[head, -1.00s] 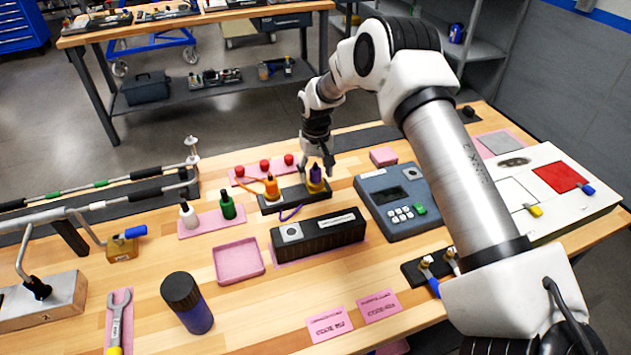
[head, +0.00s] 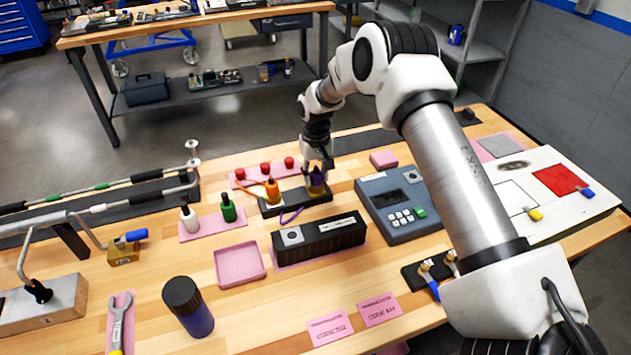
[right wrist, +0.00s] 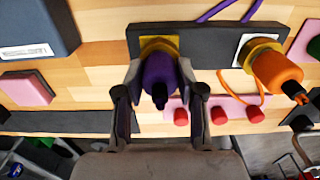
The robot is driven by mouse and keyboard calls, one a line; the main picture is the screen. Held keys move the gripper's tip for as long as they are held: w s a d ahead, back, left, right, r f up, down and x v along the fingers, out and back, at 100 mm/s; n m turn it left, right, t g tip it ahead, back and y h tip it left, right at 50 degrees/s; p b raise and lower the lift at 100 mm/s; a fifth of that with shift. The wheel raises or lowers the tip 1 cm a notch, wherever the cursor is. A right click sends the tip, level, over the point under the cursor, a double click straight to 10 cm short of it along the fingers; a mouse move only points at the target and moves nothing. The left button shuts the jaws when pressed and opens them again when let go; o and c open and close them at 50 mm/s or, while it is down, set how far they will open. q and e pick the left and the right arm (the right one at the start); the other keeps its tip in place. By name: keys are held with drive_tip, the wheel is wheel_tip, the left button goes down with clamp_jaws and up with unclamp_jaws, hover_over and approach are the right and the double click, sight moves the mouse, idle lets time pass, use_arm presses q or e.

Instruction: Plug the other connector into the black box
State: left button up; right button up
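A purple connector (head: 316,184) with a purple cable stands on a black holder (head: 296,203). It also shows in the right wrist view (right wrist: 160,72), above a yellow plate. An orange connector (head: 272,190) with an orange cable stands on the same holder, tilted in the wrist view (right wrist: 277,72) over a white plate. My right gripper (head: 318,166) has its two fingers closed against both sides of the purple connector. A ribbed black box (head: 335,240) with a light square plate on top lies in front of the holder. My left gripper is not in view.
A grey device with keys (head: 395,200) stands to the right. A pink tray (head: 240,266), a dark cylinder (head: 187,305) and small green (head: 228,208) and white (head: 189,217) bottles stand to the left. Red knobs (head: 265,168) sit behind the holder. Bare wood shows in front of the black box.

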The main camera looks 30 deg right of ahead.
sight(315, 173)
clamp_jaws()
drive_tip(key=shift+r+p, duration=0.3)
drive_tip(key=shift+r, duration=0.3)
drive_tip(key=shift+r+p, duration=0.1)
drive_tip(key=shift+p, duration=0.2)
drive_tip(key=shift+r+p, duration=1.1)
drive_tip(key=shift+r, duration=0.35)
drive_tip(key=shift+a, duration=0.1)
